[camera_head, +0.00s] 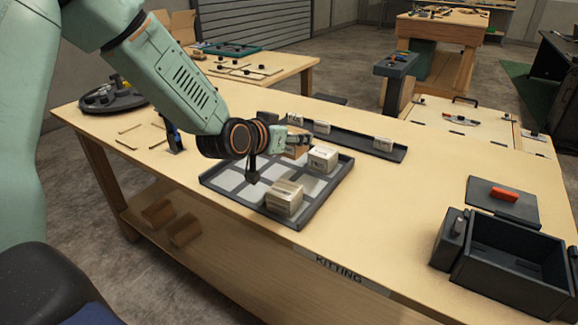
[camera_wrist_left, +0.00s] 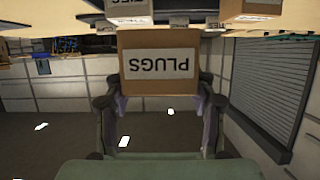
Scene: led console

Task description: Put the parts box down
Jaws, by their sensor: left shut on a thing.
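My left gripper (camera_head: 298,143) is shut on a small brown cardboard parts box (camera_head: 297,153), over the far side of the kitting tray (camera_head: 233,199). In the left wrist view the box (camera_wrist_left: 158,84) carries a white label reading PLUGS, upside down, between the fingers (camera_wrist_left: 158,108). The tray is dark-rimmed with light grey squares. Two other boxes stand in it: one near the front (camera_head: 284,198) and one at the right corner (camera_head: 322,158). My wrist and fingers partly hide the held box and the tray's far left. Whether the box touches the tray I cannot tell. My right gripper is not in view.
A long dark rail tray (camera_head: 352,139) with white labels lies behind the kitting tray. A dark open bin (camera_head: 510,268) and a dark plate with a red-orange object (camera_head: 503,195) are at the right. A round dark tray (camera_head: 112,98) sits far left. The table's middle right is clear.

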